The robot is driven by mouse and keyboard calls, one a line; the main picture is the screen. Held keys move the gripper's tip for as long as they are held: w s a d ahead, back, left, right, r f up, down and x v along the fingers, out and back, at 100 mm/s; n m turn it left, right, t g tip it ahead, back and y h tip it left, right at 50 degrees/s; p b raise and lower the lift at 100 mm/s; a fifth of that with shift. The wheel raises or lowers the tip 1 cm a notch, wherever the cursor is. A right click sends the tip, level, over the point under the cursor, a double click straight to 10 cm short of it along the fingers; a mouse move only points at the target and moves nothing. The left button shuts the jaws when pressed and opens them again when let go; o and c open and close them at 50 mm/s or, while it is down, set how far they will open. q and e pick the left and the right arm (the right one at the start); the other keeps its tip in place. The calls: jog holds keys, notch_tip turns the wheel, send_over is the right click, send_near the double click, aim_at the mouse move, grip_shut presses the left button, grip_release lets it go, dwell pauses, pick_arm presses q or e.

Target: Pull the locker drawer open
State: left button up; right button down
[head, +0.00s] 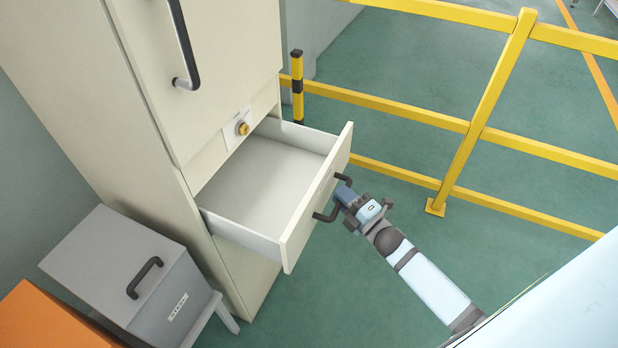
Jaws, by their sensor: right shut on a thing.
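The locker (77,93) is a tall cream cabinet at the left of the head view. Its drawer (316,196) stands well out from the body, and its white inside (262,178) is visible and looks empty. The drawer front has a dark bar handle (325,215). My right gripper (343,195) is at this handle and is shut on it, with the arm reaching in from the lower right. The exact finger contact is small and partly hidden. My left gripper is not in view.
A yellow railing (493,75) runs behind and to the right of the drawer, with a yellow-black post (297,85) beside the locker. A grey box with a handle (120,262) and an orange object (45,318) stand at lower left. Green floor (350,290) is clear in front.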

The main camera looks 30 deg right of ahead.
jog(key=s+d+p, duration=0.1)
jog(key=s+d, duration=0.5)
jog(key=s, duration=0.1)
jog(key=shift+s, duration=0.2)
jog(key=c, duration=1.1)
grip_release()
jog(key=shift+a, duration=0.1)
jog(key=v, duration=1.4)
jog(key=shift+b, duration=0.4)
